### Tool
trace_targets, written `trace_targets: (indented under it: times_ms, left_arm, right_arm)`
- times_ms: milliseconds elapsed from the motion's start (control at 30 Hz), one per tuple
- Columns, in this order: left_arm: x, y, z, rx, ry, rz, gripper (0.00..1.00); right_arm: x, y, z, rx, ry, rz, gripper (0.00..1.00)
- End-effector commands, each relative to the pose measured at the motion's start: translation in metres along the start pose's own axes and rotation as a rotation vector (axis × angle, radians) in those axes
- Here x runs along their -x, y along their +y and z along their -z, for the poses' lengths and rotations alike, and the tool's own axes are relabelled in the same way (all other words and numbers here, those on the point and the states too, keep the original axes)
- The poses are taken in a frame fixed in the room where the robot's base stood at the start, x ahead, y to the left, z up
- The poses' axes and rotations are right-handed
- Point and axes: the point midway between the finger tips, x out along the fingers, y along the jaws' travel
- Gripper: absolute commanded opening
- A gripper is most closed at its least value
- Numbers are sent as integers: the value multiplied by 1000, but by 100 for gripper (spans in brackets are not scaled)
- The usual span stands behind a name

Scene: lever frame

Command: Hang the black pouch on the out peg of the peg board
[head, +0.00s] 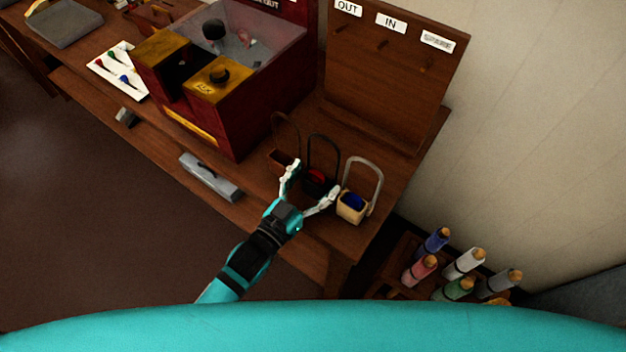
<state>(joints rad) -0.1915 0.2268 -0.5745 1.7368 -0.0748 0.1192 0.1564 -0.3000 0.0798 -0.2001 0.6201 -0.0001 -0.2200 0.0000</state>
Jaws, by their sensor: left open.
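The black pouch (318,187) stands on the bench near its front right, with a tall black loop handle and something red inside. My left gripper (311,181) is open, with one finger on each side of the pouch's near side in the picture. I cannot tell whether the fingers touch it. The peg board (372,85) stands upright at the back right, with pegs under its labels. The out peg (357,28) is under the OUT label (347,8), at the board's left, and is bare. My right gripper is out of view.
A brown pouch (281,160) stands just left of the black one, and a tan pouch (351,207) with a grey handle just right. A dark red box (232,125) with yellow parts stands to the left. Several bottles (462,263) stand low at the right.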

Motion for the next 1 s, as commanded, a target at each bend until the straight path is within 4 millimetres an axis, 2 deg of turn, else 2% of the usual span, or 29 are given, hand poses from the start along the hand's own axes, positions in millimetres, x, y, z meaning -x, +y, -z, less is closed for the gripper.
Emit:
trace_targets:
  times_ms: [233,367,467,567,800,1000]
  left_arm:
    - [0,0,0,0,0,0,79]
    - [0,0,-3,0,2,0,79]
    - [17,0,-3,0,-2,0,79]
    - [39,3,-7,1,-2,-2,79]
    - [99,5,-6,0,-4,-1,79]
    - [143,5,-6,1,-4,-1,79]
  right_arm:
    - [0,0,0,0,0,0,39]
    - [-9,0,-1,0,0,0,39]
    - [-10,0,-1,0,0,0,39]
    - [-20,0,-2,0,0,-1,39]
    - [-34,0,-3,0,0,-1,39]
    - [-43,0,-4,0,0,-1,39]
